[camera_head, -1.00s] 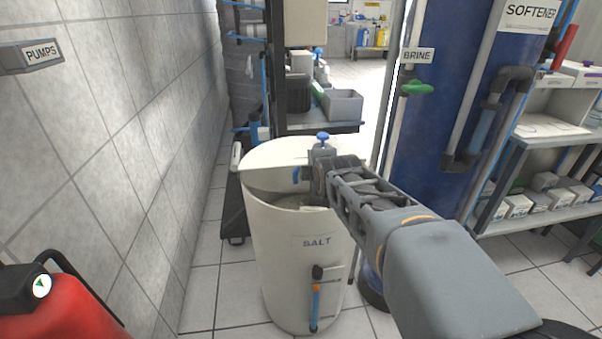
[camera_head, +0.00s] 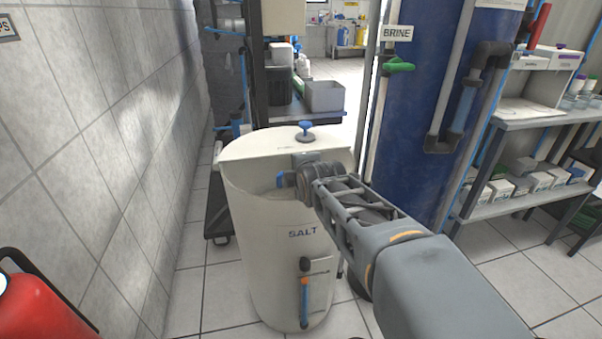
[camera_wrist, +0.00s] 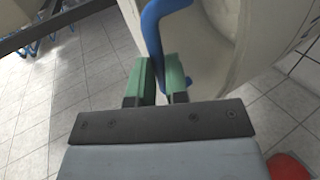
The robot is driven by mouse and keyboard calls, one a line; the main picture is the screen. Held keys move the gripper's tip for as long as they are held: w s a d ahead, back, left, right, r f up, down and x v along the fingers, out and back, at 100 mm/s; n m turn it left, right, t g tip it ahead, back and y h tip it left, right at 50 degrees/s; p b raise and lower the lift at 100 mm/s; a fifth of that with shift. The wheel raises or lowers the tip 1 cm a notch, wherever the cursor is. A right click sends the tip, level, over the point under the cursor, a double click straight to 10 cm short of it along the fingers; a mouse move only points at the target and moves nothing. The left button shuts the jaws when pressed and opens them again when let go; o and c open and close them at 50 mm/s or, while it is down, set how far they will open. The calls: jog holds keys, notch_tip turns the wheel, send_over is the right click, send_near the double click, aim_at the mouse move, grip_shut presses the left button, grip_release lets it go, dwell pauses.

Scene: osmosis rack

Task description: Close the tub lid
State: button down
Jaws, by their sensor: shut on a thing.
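The white salt tub (camera_head: 285,265) stands upright on the floor in the head view, with a SALT label on its front. Its pale lid (camera_head: 262,147) spans most of the top and slopes, with a blue knob (camera_head: 305,130) on it. My gripper (camera_head: 292,180) is at the lid's front edge. In the wrist view its green-padded fingers (camera_wrist: 160,82) are shut on the blue lid handle (camera_wrist: 152,38). My arm hides part of the rim's right side.
A tiled wall is close on the left, with a red container (camera_head: 40,310) at lower left. The blue softener tank (camera_head: 425,120) stands right of the tub, beside a shelf (camera_head: 530,205) with boxes. A rack with a grey bin (camera_head: 325,97) is behind.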

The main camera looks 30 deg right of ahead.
jog(key=shift+s+f+g, duration=0.15)
jog(key=shift+f+g, duration=0.15)
jog(key=shift+f, duration=0.6)
jog(key=c, duration=1.1)
grip_release()
jog(key=shift+r, duration=0.1)
